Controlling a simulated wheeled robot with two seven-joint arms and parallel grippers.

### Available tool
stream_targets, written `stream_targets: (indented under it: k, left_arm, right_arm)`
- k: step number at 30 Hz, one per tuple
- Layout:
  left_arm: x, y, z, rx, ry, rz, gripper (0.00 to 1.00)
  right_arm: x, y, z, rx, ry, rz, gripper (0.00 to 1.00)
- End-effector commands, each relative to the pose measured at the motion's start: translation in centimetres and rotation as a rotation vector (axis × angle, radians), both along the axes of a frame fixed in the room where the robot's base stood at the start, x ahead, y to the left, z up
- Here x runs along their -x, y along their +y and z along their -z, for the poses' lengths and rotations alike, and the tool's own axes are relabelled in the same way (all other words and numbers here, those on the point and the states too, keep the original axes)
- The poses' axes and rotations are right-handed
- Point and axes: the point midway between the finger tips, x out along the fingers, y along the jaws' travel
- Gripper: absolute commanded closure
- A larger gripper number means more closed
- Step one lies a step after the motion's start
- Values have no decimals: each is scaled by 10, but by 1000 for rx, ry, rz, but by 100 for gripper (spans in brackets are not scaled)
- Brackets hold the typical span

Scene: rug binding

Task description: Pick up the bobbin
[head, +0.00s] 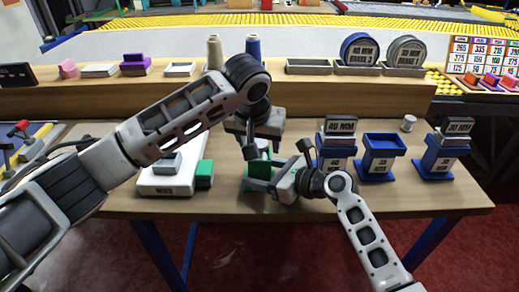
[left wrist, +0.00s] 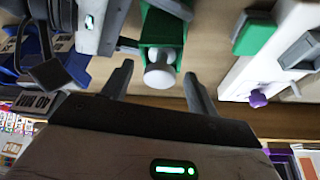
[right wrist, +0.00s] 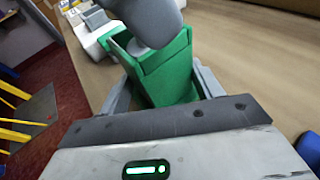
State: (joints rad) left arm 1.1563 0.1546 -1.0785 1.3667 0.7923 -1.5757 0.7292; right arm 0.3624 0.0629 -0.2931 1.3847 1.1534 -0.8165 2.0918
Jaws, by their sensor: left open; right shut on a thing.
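A green box (head: 258,170) stands at the front of the table, largely covered by my grippers in the head view. A white round bobbin (left wrist: 160,74) protrudes from the green box (left wrist: 163,28) in the left wrist view. My left gripper (left wrist: 158,78) is open, its fingers on either side of the bobbin, with visible gaps. In the right wrist view, my right gripper (right wrist: 160,88) is shut on the green box (right wrist: 165,65). A grey part of my left gripper hangs over the box's opening there and hides most of the bobbin.
A white scale-like device (head: 167,178) with a green block (head: 204,174) stands left of the box. Blue stands (head: 380,155) are to the right, near a small pale spool (head: 409,122). A raised shelf (head: 320,90) behind carries cones, trays and tape rolls.

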Motion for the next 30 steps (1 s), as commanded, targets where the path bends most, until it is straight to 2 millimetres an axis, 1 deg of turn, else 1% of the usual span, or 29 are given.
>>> stream_targets:
  k: [6,8,9,11,12,19,22,26,30]
  left_arm:
    - [0,0,1,0,0,1,41]
    - [0,0,1,0,0,1,58]
    - [0,0,1,0,0,1,69]
    - [0,0,1,0,0,1,86]
    - [0,0,1,1,0,1,89]
    - [0,0,0,1,-1,1,89]
    - [-1,-1,-6,3,-2,1,89]
    - [-1,-2,-25,4,-4,3,90]
    - [-1,-1,-55,4,-5,2,90]
  right_arm:
    - [0,0,0,-1,-1,0,48]
    - [0,0,0,-1,-1,0,48]
    - [0,0,0,-1,-1,0,48]
    - [0,0,0,-1,-1,0,48]
    - [0,0,0,-1,-1,0,48]
    - [0,0,0,-1,-1,1,48]
    - [0,0,0,0,0,1,48]
    - [0,0,0,0,0,1,48]
    - [0,0,0,0,0,1,48]
